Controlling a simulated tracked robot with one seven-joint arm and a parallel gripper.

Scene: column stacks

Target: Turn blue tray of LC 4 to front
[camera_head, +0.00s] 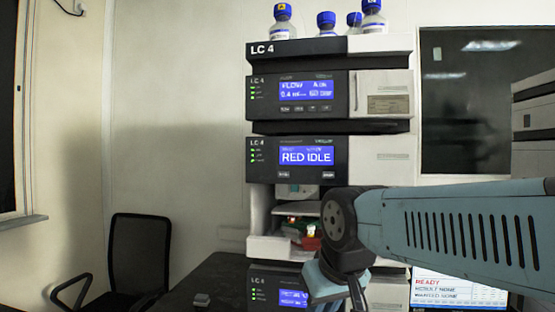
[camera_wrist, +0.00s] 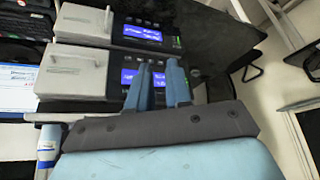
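The LC 4 stack (camera_head: 330,50) stands in the middle of the head view, with its name on the top strip. Its sampler compartment (camera_head: 262,246) is open below the RED IDLE display (camera_head: 306,154). A red tray (camera_head: 311,243) shows inside, partly covered by my arm. I cannot make out a blue tray; the rest of the compartment is hidden. My gripper (camera_head: 335,287) is low in front of the stack, below the compartment opening. In the wrist view its two blue fingers (camera_wrist: 162,82) stand apart with an empty gap, in front of instrument modules.
Several blue-capped bottles (camera_head: 326,23) stand on top of the stack. A monitor (camera_head: 458,290) reading READY is at the lower right. A black chair (camera_head: 135,250) is at the left beside the dark bench (camera_head: 215,278). Another instrument (camera_head: 533,130) stands at the right edge.

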